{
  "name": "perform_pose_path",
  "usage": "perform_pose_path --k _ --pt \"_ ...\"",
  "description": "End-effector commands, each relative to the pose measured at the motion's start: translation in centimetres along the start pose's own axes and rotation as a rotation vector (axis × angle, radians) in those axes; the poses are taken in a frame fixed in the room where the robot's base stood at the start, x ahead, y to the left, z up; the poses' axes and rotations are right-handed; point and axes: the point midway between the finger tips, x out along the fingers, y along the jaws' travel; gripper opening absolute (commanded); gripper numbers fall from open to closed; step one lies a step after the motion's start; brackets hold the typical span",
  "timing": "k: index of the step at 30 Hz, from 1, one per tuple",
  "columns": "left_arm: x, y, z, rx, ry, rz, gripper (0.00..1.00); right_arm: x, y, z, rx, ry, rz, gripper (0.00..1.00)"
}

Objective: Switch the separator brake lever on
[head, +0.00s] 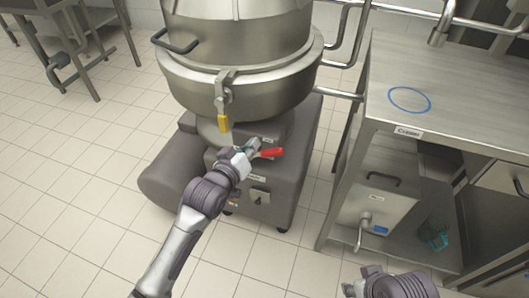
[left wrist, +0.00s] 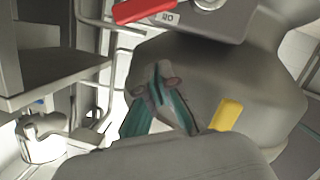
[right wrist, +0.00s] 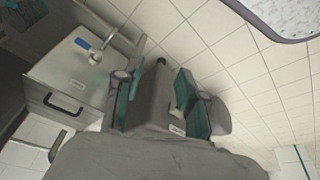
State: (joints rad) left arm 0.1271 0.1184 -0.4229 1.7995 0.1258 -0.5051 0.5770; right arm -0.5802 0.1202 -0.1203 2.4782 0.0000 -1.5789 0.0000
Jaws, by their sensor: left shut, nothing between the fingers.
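The separator (head: 235,70) is a large steel bowl on a grey base (head: 180,160). A red lever (head: 268,153) points right from the base front; it also shows at the top of the left wrist view (left wrist: 140,10). A yellow-tipped clamp handle (head: 223,124) hangs below the bowl rim and also shows in the left wrist view (left wrist: 227,115). My left gripper (head: 251,147) is shut and empty, just left of the red lever; in the left wrist view its fingertips (left wrist: 168,84) are apart from the red lever. My right gripper (right wrist: 157,92) is open and empty.
A steel table (head: 450,90) with a blue ring (head: 409,99) stands at the right. Tiled floor (head: 90,200) is clear at the left.

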Motion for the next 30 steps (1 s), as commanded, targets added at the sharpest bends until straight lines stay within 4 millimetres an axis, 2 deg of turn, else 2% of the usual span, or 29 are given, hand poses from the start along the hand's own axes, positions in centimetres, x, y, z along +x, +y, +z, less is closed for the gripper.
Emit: perform_pose_path --k 3,5,7,12,16,30 --pt "2.9 -0.1 0.2 0.001 0.001 0.001 0.0 1.0 0.0 0.4 0.0 0.0 0.0 0.4" --pt "3.7 -0.1 1.0 -0.001 -0.002 0.001 0.0 1.4 0.0 0.5 0.0 0.0 0.0 0.4" --pt "3.8 -0.2 2.6 -0.002 -0.005 -0.001 0.0 1.9 -0.1 0.6 0.0 0.0 0.0 0.4" --pt "4.0 0.0 3.4 0.0 0.0 0.001 0.0 2.0 -0.3 -1.9 -0.004 0.114 -0.005 0.4" --pt "4.1 0.0 3.9 0.0 -0.002 0.0 0.0 2.0 -0.4 -3.0 -0.005 0.163 -0.007 0.4" --pt "4.1 0.0 3.9 0.002 -0.001 0.0 0.0 1.9 -0.5 -3.2 -0.006 0.174 -0.007 0.4"
